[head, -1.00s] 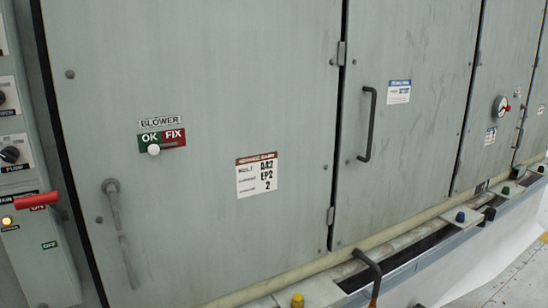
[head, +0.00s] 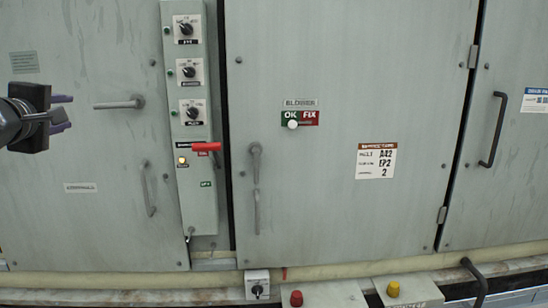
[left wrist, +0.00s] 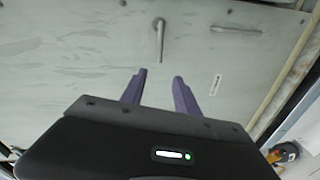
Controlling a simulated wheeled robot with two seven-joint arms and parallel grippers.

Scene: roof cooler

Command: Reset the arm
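My left gripper (head: 66,112) comes in from the left edge of the head view, in front of the left grey cabinet door (head: 100,215). Its two purple fingers are apart with nothing between them. In the left wrist view the fingers (left wrist: 160,88) also show spread and empty, and a grey door handle (left wrist: 160,38) lies beyond them. I cannot tell from these frames whether the fingers touch anything, but a gap to the door appears. My right gripper is not in either view.
A control column (head: 190,140) with several black knobs and a red lever (head: 205,147) stands between the doors. The middle door (head: 340,220) has a BLOWER OK/FIX sign (head: 298,118) and a handle (head: 256,170). A ledge with red (head: 296,298) and yellow (head: 393,289) caps runs below.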

